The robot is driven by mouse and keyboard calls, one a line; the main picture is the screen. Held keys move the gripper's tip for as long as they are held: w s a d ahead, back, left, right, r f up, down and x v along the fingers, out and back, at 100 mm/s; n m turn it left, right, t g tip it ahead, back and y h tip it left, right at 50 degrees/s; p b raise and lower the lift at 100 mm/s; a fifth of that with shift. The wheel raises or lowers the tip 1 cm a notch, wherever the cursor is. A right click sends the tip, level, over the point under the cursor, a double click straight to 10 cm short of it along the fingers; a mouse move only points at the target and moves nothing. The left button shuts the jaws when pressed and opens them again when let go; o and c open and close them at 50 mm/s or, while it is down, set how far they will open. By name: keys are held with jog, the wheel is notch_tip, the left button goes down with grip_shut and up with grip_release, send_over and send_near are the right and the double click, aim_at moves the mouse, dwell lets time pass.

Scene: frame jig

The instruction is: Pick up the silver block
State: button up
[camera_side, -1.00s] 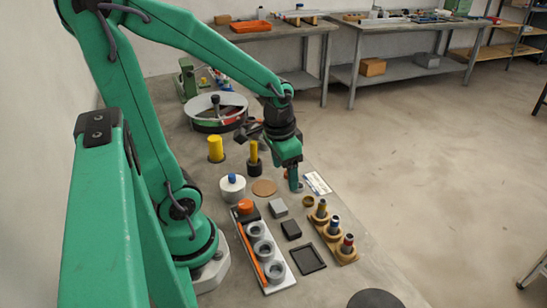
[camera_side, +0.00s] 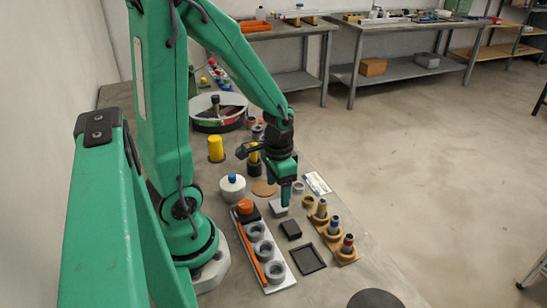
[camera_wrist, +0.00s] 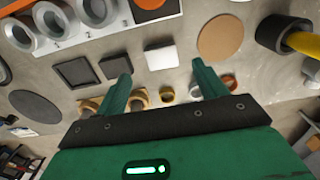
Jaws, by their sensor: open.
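The silver block (camera_side: 277,210) sits on the bench between the round cork disc and the dark block, partly hidden behind my gripper in the side view. In the wrist view the silver block (camera_wrist: 161,58) is a pale square between the two green fingers. My gripper (camera_side: 286,202) points down close above the block. In the wrist view my gripper (camera_wrist: 160,74) has its fingers spread apart with nothing between the tips. I cannot tell the exact height left between fingertips and block.
A dark block (camera_side: 291,229) and black square frame (camera_side: 307,259) lie nearby. A tray of grey rings (camera_side: 282,284) is on the left, a wooden peg rack (camera_side: 346,256) on the right. The cork disc (camera_side: 264,188) and black-yellow cylinder (camera_side: 254,167) stand behind.

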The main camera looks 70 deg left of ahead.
aim_at(278, 205)
jog(key=shift+f, duration=0.4)
jog(key=shift+w+a+f, duration=0.1)
jog(key=shift+f, duration=2.3)
jog(key=c, duration=1.3)
jog(key=shift+o, duration=0.2)
jog(key=shift+r, duration=0.2)
jog(key=shift+r, duration=1.85)
jog(key=s+d+r, duration=0.2)
jog(key=d+r, duration=0.5)
jog(key=d, duration=0.4)
jog(key=shift+s+d, duration=0.2)
jog(key=shift+s, duration=0.15)
